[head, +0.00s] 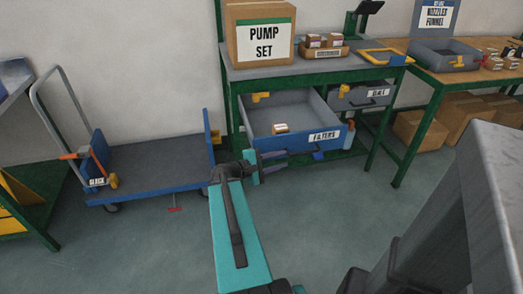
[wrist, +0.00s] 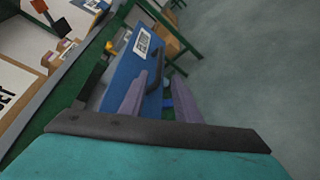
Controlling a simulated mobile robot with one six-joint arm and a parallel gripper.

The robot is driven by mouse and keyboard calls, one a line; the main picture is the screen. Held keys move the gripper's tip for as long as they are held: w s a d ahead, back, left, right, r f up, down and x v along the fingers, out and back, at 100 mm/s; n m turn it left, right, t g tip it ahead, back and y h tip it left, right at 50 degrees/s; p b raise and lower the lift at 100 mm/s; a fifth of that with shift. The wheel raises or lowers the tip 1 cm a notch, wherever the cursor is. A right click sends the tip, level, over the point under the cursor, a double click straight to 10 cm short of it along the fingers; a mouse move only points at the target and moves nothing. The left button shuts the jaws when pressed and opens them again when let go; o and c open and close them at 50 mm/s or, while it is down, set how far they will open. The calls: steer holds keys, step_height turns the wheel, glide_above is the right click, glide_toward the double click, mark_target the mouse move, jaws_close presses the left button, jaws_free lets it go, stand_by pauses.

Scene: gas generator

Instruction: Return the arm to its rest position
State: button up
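My arm reaches forward across the middle of the head view, and my gripper (head: 286,159) is in front of the open drawer labelled FILTERS (head: 290,140). In the wrist view my gripper (wrist: 160,76) has its two grey-purple fingers spread apart with nothing shut between them. The drawer's blue front (wrist: 125,71) and dark handle (wrist: 157,68) are just beyond or between the fingertips; I cannot tell whether they touch. A small box (head: 281,128) lies in the drawer.
A green-framed bench (head: 300,66) holds a PUMP SET box (head: 262,34). A blue trolley (head: 150,181) stands left. A large grey metal structure (head: 495,165) fills the right foreground. Another table (head: 465,77) with cardboard boxes (head: 468,118) below stands behind.

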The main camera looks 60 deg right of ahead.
steer(key=w+a+f+n+t+h+p, duration=0.1)
steer(key=w+a+f+n+t+p, duration=0.2)
steer(key=w+a, duration=0.7)
steer(key=w+a+f+n+t+y+p, duration=0.1)
steer(key=w+a+f, duration=0.3)
steer(key=a, duration=0.2)
steer(key=w+a+f+n+t+y+p, duration=0.1)
steer(key=w+a+f+p, duration=0.1)
steer(key=w+a+f, duration=0.25)
steer(key=s+a+f+m+y+p, duration=0.1)
steer(key=s+a+f+y, duration=0.3)
steer(key=a, duration=0.8)
steer(key=s+a+f+m+g+y+p, duration=0.1)
steer(key=s+a+f+y, duration=0.3)
steer(key=a, duration=0.9)
steer(key=s+a+f+m+g+y+p, duration=0.1)
steer(key=s+a+f+m+y, duration=0.2)
steer(key=a+f, duration=0.4)
steer(key=s+a+y, duration=0.1)
steer(key=a, duration=0.5)
steer(key=shift+s+a+f+p, duration=0.15)
steer(key=shift+s+f+p, duration=0.05)
steer(key=shift+f+p, duration=0.2)
